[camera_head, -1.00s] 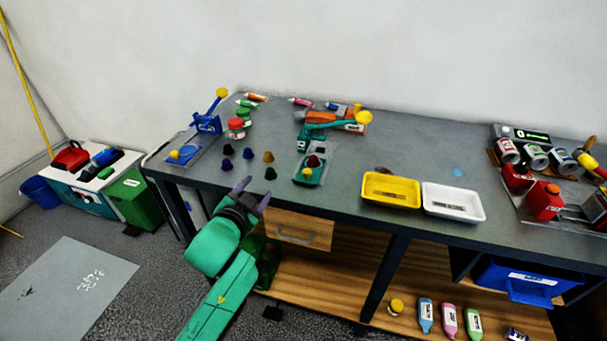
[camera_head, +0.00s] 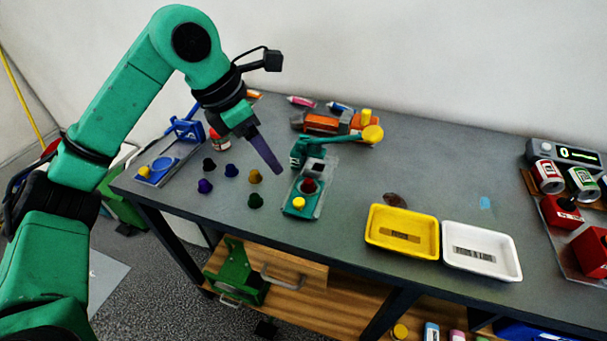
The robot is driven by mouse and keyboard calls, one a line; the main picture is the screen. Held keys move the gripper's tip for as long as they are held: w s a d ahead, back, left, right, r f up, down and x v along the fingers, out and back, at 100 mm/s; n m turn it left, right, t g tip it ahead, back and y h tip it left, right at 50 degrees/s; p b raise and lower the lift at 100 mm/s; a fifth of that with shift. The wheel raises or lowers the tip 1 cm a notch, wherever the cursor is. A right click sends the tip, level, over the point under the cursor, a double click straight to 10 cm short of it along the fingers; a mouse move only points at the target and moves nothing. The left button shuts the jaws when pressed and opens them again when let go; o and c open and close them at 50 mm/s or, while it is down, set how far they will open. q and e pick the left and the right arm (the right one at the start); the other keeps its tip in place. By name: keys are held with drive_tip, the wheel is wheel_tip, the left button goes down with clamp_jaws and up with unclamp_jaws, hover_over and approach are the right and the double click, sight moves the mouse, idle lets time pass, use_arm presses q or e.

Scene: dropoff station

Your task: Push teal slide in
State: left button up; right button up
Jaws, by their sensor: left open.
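A teal lever press (camera_head: 299,155) stands on a grey plate near the middle of the table, its arm ending in a yellow ball (camera_head: 372,134). Its teal slide (camera_head: 298,205) sticks out at the front, with a dark red dome (camera_head: 309,186) and a yellow knob (camera_head: 299,203) on it. My left gripper (camera_head: 266,156) hangs over the table, pointing down, just left of the press and apart from it as seen here. One purple finger shows clearly; the other is mostly hidden. It is open and nothing shows in it. My right gripper is not in view.
Several small coloured domes (camera_head: 231,170) stand left of the slide. A blue press (camera_head: 187,131) stands at the left end. A yellow tray (camera_head: 402,251) and a white tray (camera_head: 482,268) lie to the right. An orange machine (camera_head: 321,123) is behind.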

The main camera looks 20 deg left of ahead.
sight(298, 201)
use_arm(q)
drive_tip(key=x, duration=0.4)
drive_tip(key=s+x, duration=0.1)
drive_tip(key=x, duration=0.3)
drive_tip(key=p+x, duration=0.1)
drive_tip(key=x, duration=0.3)
drive_tip(key=shift+s+d+f, duration=0.15)
drive_tip(key=shift+s+d, duration=0.15)
drive_tip(key=shift+s, duration=0.05)
drive_tip(key=shift+d+f, duration=0.15)
drive_tip(key=shift+f, duration=0.3)
clamp_jaws()
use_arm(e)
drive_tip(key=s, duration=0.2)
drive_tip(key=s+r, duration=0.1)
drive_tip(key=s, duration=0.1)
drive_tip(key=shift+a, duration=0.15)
use_arm(q)
drive_tip(key=shift+w, duration=0.1)
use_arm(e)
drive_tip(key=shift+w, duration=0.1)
